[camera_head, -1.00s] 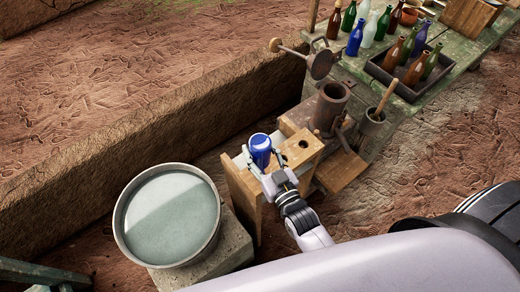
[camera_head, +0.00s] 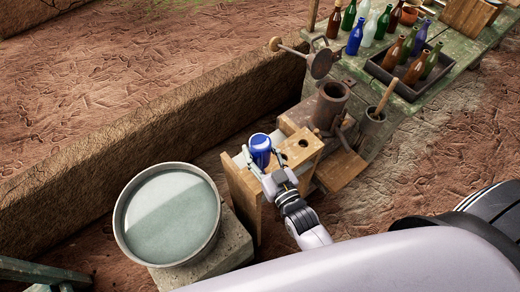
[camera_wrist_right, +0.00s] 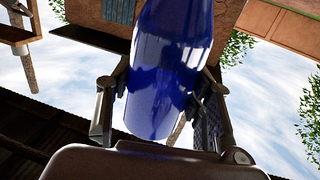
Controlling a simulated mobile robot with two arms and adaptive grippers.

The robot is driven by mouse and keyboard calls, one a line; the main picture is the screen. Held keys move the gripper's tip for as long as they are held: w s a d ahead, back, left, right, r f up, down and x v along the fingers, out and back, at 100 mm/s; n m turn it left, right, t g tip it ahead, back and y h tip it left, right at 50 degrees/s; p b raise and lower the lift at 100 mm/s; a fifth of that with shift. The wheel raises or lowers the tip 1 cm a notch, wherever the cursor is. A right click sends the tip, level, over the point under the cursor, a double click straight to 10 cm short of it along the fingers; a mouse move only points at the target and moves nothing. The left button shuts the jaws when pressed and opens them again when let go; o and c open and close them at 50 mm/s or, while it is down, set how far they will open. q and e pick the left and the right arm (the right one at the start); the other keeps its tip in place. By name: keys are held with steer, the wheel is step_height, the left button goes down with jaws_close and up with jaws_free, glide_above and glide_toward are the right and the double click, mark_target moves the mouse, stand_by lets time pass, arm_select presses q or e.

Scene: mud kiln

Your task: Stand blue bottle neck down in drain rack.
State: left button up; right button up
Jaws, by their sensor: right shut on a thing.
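A blue bottle (camera_head: 260,146) stands roughly upright over the left part of the wooden drain rack (camera_head: 290,162), its broad round end up. Its lower end is hidden by the rack and my gripper, so I cannot tell how deep it sits in a hole. My right gripper (camera_head: 270,170) is shut around the bottle from the near side. In the right wrist view the bottle's glossy blue body (camera_wrist_right: 172,70) lies between both fingers. An empty round hole shows in the rack's top, right of the bottle. My left gripper is out of view.
A round metal tub of water (camera_head: 168,215) stands on a stone block left of the rack. A rusty iron cylinder (camera_head: 330,106) stands behind the rack. The green table (camera_head: 345,72) holds several bottles and a dark crate. A mud wall (camera_head: 150,135) runs behind.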

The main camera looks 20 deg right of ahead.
mark_target(264, 168)
steer(key=shift+f+b, duration=1.9)
steer(key=shift+f, duration=0.75)
steer(key=o, duration=1.4)
steer(key=shift+c, duration=0.2)
steer(key=shift+f, duration=0.1)
steer(key=shift+s, duration=0.15)
steer(key=s+d, duration=0.1)
steer(key=s, duration=1)
steer(key=shift+s+d, duration=0.3)
steer(key=shift+d, duration=0.1)
